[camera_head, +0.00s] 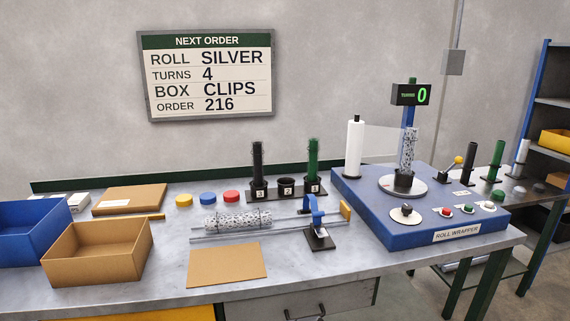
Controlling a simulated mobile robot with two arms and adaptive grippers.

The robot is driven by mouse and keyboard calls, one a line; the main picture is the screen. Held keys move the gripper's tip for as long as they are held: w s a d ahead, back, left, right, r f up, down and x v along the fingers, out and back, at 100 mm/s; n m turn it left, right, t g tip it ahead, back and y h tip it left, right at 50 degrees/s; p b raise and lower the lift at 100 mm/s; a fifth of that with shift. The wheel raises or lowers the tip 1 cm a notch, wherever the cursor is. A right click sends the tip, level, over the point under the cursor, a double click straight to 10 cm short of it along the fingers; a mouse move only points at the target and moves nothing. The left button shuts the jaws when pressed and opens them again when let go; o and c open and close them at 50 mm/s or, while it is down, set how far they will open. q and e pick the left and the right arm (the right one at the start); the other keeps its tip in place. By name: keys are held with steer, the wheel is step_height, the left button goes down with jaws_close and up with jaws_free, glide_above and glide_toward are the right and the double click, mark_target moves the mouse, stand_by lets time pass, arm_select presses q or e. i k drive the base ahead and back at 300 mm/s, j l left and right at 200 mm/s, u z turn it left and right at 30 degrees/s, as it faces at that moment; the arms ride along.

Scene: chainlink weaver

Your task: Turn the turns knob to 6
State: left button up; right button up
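The blue roll wrapper (395,235) stands at the right end of the bench. A black knob on a round pale dial (406,211) sits on its front left part and looks like the turns knob. Its label and pointer setting are too small to read. A black display (410,95) on a blue post shows a green 0 beside small lettering. The wall sign (208,77) reads roll silver, turns 4, box clips, order 216. Neither of my grippers is in view.
A silver mesh roll (408,151) stands on the wrapper's turntable, with clear film reaching it from a white film roll (354,147). Right of the knob are small buttons (446,211) and a yellow-tipped lever (453,167). A blue clamp (316,220) stands left of the wrapper.

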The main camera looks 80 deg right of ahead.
mark_target(407, 209)
steer(key=z, duration=3)
